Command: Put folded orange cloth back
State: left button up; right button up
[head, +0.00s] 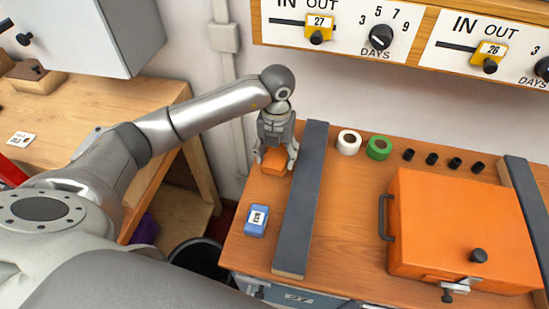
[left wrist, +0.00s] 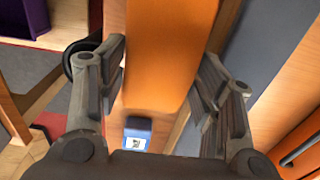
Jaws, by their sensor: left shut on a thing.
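The folded orange cloth (head: 274,163) is a small orange block between the fingers of my left gripper (head: 275,158), at the back left of the wooden bench. In the left wrist view the cloth (left wrist: 170,50) stretches away between the two dark fingers of the left gripper (left wrist: 163,85). The left gripper is shut on it, pointing down. The fingers hide part of its sides, and I cannot tell whether its underside touches the bench. My right gripper is not in view.
A dark grey bar (head: 303,200) lies just right of the cloth. A blue labelled box (head: 257,220) sits nearer the bench's front left. White (head: 348,142) and green (head: 379,148) rolls and a large orange case (head: 450,225) are farther right. A black bin (head: 200,257) stands below.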

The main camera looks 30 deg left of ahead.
aim_at(274, 154)
pick_arm(q)
jog(key=f, duration=0.4)
jog(key=shift+w+a+p, duration=0.15)
jog(key=shift+a+p, duration=0.15)
jog(key=shift+a, duration=0.1)
jog(key=shift+f, duration=0.15)
jog(key=o, duration=0.6)
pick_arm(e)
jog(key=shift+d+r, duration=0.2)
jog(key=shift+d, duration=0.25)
pick_arm(q)
jog(key=shift+r, duration=0.3)
notch_tip(274, 154, up, 10)
jog(key=shift+r+b, duration=0.25)
jog(key=shift+b, duration=0.75)
jog(key=shift+r, duration=0.7)
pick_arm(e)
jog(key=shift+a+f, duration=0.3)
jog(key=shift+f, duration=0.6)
